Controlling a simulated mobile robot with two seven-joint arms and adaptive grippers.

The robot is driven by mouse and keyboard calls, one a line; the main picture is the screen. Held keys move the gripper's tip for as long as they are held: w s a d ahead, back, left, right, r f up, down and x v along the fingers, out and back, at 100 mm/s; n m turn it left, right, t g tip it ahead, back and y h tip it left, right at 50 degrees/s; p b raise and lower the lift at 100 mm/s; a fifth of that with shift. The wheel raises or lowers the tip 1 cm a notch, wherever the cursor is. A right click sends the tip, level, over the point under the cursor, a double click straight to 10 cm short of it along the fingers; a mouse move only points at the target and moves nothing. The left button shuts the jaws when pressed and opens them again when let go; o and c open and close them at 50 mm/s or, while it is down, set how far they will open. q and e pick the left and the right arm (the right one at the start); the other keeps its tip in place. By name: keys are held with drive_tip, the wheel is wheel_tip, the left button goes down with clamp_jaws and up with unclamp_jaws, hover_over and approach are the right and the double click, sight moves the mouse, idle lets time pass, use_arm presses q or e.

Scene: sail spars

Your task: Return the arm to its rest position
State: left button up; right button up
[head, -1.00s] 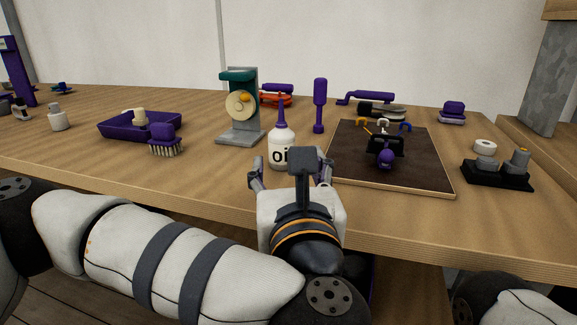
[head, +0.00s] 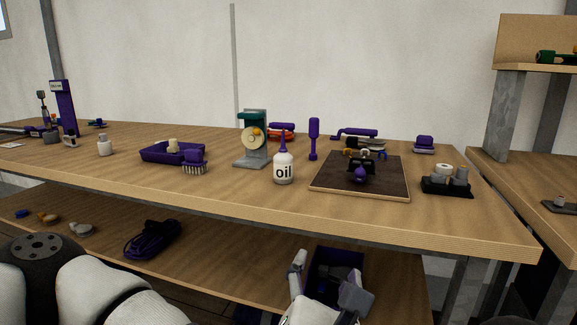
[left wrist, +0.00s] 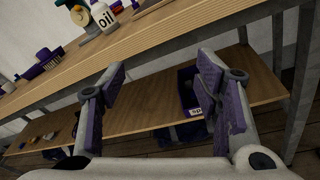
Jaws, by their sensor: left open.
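My left gripper (head: 328,290) is at the bottom of the head view, in front of the workbench and below its top. In the left wrist view its two fingers (left wrist: 168,92) are spread apart with nothing between them. The white oil bottle (head: 284,167) with a purple spout stands upright on the bench top near the front edge, apart from the gripper. It also shows at the top of the left wrist view (left wrist: 103,17). My right gripper is not in view.
The workbench (head: 230,205) has a front edge above my gripper. Its lower shelf (head: 205,268) holds a purple bin (head: 322,262) behind the gripper and a dark purple case (head: 153,240). On top are a purple tray (head: 160,152), a brush (head: 195,160) and a dark mat (head: 335,182).

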use_arm(q)
drive_tip(key=s+d+f+m+g+h+p, duration=0.1)
drive_tip(key=s+f+m+g+h, duration=0.3)
drive_tip(key=f+m, duration=0.7)
drive_tip(key=s+a+f+m+g+y+p, duration=0.1)
drive_tip(key=s+a+f+m+g, duration=0.2)
drive_tip(key=s+f, duration=0.3)
drive_tip(key=s+a+f+m+g+p, duration=0.1)
drive_tip(key=s+a+f+m+g, duration=0.1)
drive_tip(key=s+f+m+g, duration=0.25)
drive_tip(key=s+a+f+m+g+y, duration=0.1)
drive_tip(key=s+a+m+g+y, duration=0.1)
drive_tip(key=s+a, duration=0.5)
drive_tip(key=s+a+f+m+g+y+p, duration=0.1)
drive_tip(key=s+a+f+m+g+y, duration=0.1)
drive_tip(key=s+a, duration=0.6)
drive_tip(key=s+a+f+m+g+y+p, duration=0.1)
drive_tip(key=s+a+f+m+g+y, duration=0.1)
drive_tip(key=s+a+m, duration=0.4)
drive_tip(key=s+a+g, duration=0.1)
drive_tip(key=s+a, duration=0.1)
drive_tip(key=shift+s+a+f, duration=0.2)
drive_tip(key=shift+s+a, duration=0.05)
drive_tip(key=shift+s, duration=0.05)
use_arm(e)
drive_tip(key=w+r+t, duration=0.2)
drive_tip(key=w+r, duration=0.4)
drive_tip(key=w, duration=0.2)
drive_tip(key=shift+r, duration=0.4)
